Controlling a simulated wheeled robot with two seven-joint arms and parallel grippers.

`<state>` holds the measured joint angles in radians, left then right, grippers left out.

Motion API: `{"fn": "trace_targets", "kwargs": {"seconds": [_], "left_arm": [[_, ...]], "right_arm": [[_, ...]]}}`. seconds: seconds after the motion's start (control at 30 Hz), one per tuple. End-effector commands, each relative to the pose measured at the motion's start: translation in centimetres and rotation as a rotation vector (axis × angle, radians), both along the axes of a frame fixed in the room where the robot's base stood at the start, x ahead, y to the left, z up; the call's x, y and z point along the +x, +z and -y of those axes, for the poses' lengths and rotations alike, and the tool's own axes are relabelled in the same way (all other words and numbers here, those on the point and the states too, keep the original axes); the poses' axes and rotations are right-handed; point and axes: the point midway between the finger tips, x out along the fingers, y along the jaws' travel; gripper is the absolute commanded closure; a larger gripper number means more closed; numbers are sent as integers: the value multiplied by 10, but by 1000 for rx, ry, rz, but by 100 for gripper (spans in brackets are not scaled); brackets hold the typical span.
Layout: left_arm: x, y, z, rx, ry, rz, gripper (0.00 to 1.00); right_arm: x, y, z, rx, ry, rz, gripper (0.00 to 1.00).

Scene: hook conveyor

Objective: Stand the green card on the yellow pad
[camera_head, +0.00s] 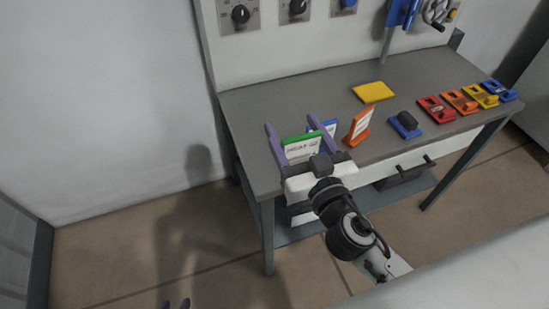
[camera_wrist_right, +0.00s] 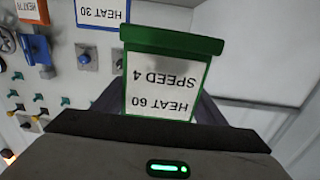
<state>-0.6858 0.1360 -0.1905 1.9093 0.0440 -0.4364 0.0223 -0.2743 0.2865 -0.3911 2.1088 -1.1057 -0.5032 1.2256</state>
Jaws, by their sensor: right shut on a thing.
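The green card (camera_head: 301,148) has a green top edge and a white label; in the right wrist view the same card (camera_wrist_right: 170,80) reads HEAT 60, SPEED 4, upside down. My right gripper (camera_head: 297,143) is shut on it, one purple finger on each side, over the table's front left part. Whether the card touches the table cannot be told. The flat yellow pad (camera_head: 373,92) lies bare farther back and to the right, apart from the card.
A blue card (camera_head: 331,127) stands just behind the green one, and an orange card (camera_head: 360,124) stands to its right. A black block on a blue base (camera_head: 405,123) and several coloured holders (camera_head: 460,101) sit farther right. The table (camera_head: 285,100) is clear at the back left.

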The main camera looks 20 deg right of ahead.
Motion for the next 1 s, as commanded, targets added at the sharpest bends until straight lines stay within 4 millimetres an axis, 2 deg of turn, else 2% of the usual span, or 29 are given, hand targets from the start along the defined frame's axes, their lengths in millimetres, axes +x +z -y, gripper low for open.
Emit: {"fn": "trace_targets", "kwargs": {"seconds": [0.03,0.1,0.2,0.33,0.47,0.77,1.0], "left_arm": [[0,0,0,0,0,0,69],[0,0,0,0,0,1,69],[0,0,0,0,0,1,69],[0,0,0,0,0,1,69],[0,0,0,0,0,1,69],[0,0,0,0,0,1,69],[0,-14,0,0,0,1,69]], "right_arm": [[19,4,-4,0,4,7,59],[40,6,-9,-1,9,6,59],[63,10,-16,-5,18,4,59],[82,14,-20,-10,23,2,59],[89,15,-22,-11,26,-1,59],[89,13,-23,-11,26,-2,59],[89,-26,-23,-12,26,-3,59]]}}
